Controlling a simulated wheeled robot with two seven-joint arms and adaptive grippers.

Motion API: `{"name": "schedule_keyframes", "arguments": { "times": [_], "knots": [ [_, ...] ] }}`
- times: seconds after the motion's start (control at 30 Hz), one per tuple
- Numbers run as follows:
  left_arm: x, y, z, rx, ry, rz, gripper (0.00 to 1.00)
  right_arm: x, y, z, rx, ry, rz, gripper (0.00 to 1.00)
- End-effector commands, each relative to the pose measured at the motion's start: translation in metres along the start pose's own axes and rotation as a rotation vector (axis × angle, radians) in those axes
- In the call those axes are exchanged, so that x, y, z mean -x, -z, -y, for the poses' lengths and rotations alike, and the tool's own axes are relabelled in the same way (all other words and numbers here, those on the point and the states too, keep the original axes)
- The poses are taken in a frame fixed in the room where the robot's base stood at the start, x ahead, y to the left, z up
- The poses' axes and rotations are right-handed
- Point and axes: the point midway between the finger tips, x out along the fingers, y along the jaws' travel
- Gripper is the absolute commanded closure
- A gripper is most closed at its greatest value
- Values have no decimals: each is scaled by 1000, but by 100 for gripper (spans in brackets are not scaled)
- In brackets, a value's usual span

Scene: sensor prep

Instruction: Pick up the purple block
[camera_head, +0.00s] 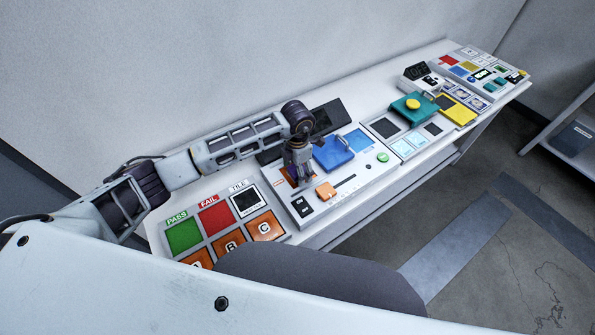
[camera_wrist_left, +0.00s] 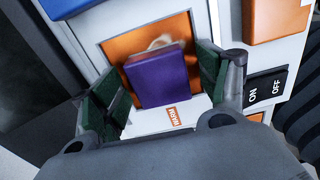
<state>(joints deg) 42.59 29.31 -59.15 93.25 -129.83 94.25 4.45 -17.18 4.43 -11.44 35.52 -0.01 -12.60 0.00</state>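The purple block (camera_wrist_left: 160,76) lies on an orange square (camera_wrist_left: 112,48) of the console panel in the left wrist view, above a "WARM" label. My left gripper (camera_wrist_left: 162,84) points down at the panel, with a green-padded finger on each side of the block. The fingers look open around it, with a narrow gap at the right pad; contact at the left pad is unclear. In the head view my left gripper (camera_head: 299,178) is over the orange square and mostly hides the block. My right gripper is not in view.
A blue block (camera_head: 333,152) stands close right of the gripper, and an orange block (camera_head: 326,191) in front. An ON/OFF switch (camera_wrist_left: 265,88) is nearby. Green, red and lettered orange pads lie left. A teal block with a yellow knob (camera_head: 412,106) is farther right along the bench (camera_head: 350,208).

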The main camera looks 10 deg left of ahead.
Motion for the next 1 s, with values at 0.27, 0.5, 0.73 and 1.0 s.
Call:
{"name": "schedule_keyframes", "arguments": {
  "times": [0.27, 0.5, 0.73, 1.0],
  "knots": [
    [0, 0, 0, 0, 0, 0, 60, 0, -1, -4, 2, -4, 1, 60],
    [0, 0, 0, 0, 0, 0, 78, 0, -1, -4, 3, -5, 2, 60],
    [4, 0, 0, 0, -1, 1, 78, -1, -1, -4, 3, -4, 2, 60],
    [29, -1, -1, 0, -3, 3, 78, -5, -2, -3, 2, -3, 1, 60]
  ]
}}
